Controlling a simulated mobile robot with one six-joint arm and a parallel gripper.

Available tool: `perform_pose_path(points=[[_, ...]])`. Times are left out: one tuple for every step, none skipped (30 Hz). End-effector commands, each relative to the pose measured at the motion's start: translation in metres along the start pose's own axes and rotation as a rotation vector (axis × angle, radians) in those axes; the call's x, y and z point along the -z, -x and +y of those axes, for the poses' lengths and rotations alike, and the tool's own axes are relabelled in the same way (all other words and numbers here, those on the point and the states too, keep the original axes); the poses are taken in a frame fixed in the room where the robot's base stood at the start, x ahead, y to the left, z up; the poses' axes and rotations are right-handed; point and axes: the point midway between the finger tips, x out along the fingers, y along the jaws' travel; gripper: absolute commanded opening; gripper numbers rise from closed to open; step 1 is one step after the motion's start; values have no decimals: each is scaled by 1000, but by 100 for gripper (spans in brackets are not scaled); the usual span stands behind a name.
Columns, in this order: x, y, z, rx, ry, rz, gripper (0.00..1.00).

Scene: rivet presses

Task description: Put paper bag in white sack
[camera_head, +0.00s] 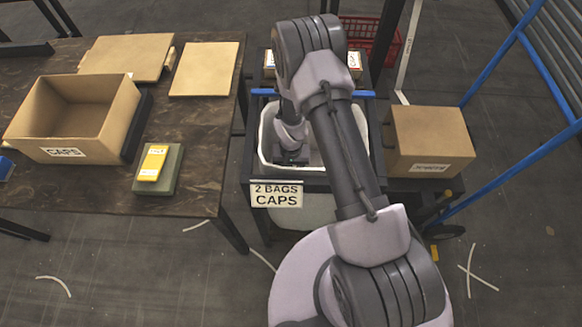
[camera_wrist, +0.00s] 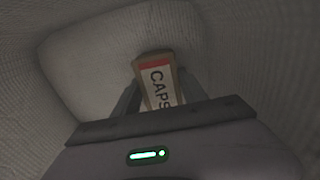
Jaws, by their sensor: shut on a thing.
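The white sack (camera_head: 264,150) hangs open in a dark frame with a sign reading "2 BAGS CAPS". My arm reaches down into it, and my gripper (camera_head: 290,158) is inside the sack's mouth, mostly hidden by the arm in the head view. In the wrist view my gripper (camera_wrist: 156,92) is shut on the paper bag (camera_wrist: 150,66), a brown packet with a red and white label reading "CAPS". The sack's pale woven walls (camera_wrist: 85,50) surround the bag. I cannot tell whether the bag touches the sack's bottom.
Packets with CAPS labels (camera_head: 355,61) stand behind the sack by a blue bar (camera_head: 262,91). A closed carton (camera_head: 430,137) stands to the right. The table at left holds an open box (camera_head: 64,118) and a yellow device (camera_head: 153,163). A red crate (camera_head: 385,42) is behind.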

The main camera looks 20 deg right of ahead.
Motion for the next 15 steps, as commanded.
perform_pose_path(points=[[0, 0, 0, 0, 0, 0, 3], [0, 0, 0, 0, 0, 0, 3], [0, 0, 0, 0, 0, 0, 52], [0, 0, 0, 0, 0, 0, 58], [0, 0, 0, 0, 0, 0, 63], [0, 0, 0, 0, 0, 0, 71], [0, 0, 0, 0, 0, 0, 75], [0, 0, 0, 0, 0, 0, 75], [0, 0, 0, 0, 0, 0, 75], [0, 0, 0, 0, 0, 0, 75], [0, 0, 0, 0, 0, 0, 75], [0, 0, 0, 0, 0, 0, 75], [0, 0, 0, 0, 0, 0, 75], [0, 0, 0, 0, 0, -1, 75], [0, 1, 0, 0, 0, -1, 75]])
